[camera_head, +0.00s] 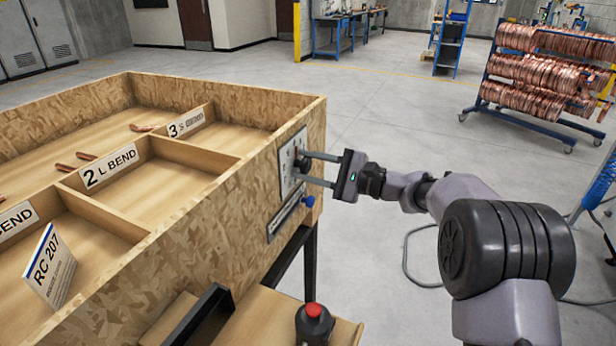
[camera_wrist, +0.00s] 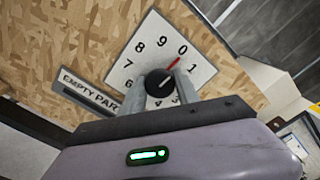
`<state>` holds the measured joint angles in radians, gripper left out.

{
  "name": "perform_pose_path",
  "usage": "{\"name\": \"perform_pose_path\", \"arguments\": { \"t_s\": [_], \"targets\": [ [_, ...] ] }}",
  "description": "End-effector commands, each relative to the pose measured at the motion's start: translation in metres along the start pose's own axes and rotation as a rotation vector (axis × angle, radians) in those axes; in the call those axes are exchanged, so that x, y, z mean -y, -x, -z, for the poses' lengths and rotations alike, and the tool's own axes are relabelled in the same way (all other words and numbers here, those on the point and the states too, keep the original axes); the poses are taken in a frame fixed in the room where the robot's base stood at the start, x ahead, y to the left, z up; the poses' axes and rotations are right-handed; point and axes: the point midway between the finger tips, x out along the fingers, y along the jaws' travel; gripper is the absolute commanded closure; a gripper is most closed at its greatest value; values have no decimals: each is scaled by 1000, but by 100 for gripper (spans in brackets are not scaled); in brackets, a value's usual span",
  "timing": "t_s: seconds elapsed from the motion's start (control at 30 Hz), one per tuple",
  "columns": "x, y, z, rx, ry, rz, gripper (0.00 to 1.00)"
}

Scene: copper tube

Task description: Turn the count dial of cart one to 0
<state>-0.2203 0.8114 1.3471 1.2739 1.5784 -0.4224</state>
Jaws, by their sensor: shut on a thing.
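The count dial is a white plate (camera_wrist: 140,58) with black digits, on the wooden side of the cart. A round black knob (camera_wrist: 160,83) sits at its middle. Its red pointer (camera_wrist: 174,64) points at or very near the 0, at the upper right of the plate. My gripper (camera_wrist: 162,92) is shut on the knob, one finger on each side. The lower digits are partly hidden by the fingers and knob. In the head view the plate (camera_head: 287,172) is seen at a steep angle and my gripper (camera_head: 304,168) reaches it from the right.
The wooden cart (camera_head: 220,240) has open compartments with labels and a few copper tubes. A blue knob (camera_head: 309,201) sits below the dial. A red-topped button (camera_head: 314,312) stands in front.

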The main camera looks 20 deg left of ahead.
Motion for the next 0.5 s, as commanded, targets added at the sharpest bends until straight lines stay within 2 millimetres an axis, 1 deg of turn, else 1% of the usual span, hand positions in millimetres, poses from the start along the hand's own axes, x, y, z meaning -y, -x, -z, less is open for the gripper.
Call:
{"name": "perform_pose_path", "arguments": {
  "t_s": [0.03, 0.2, 0.5],
  "targets": [
    [-3, 0, 2, -1, 16, -1, 100],
    [-2, 0, 1, -1, 60, -1, 100],
    [0, 0, 0, -1, 81, -2, 100]
  ]
}}
